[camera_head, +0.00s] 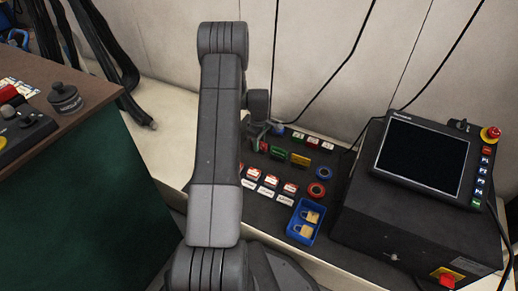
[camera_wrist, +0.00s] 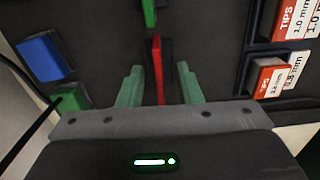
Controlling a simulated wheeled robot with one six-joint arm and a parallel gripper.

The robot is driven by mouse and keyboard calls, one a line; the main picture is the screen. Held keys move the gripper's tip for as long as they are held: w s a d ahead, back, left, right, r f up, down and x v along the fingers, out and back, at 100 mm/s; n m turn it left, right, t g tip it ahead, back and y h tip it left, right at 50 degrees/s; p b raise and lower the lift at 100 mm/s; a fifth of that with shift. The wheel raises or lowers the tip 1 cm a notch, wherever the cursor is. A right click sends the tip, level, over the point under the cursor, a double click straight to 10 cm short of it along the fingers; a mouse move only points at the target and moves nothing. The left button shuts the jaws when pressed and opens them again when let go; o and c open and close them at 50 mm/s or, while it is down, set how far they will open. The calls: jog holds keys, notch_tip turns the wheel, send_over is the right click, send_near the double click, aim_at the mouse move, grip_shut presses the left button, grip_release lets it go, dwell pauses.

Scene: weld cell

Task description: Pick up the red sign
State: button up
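The red sign (camera_wrist: 158,70) is a thin upright plate seen nearly edge-on in the wrist view. In the head view a small part of the red sign (camera_head: 263,146) shows beside my gripper (camera_head: 260,135). My gripper (camera_wrist: 159,85) has two green fingertips spread apart, one on each side of the sign. A dark gap shows between the sign and each finger. The sign's lower part in the wrist view runs down to the gripper's grey body edge.
Boxes of tips (camera_wrist: 270,77) sit close to the right finger. A blue block (camera_wrist: 45,57) lies left. A blue tray (camera_head: 293,231) holds padlocks; a screen console (camera_head: 420,157) stands right.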

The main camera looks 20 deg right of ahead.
grip_shut()
jog(key=shift+r, duration=0.1)
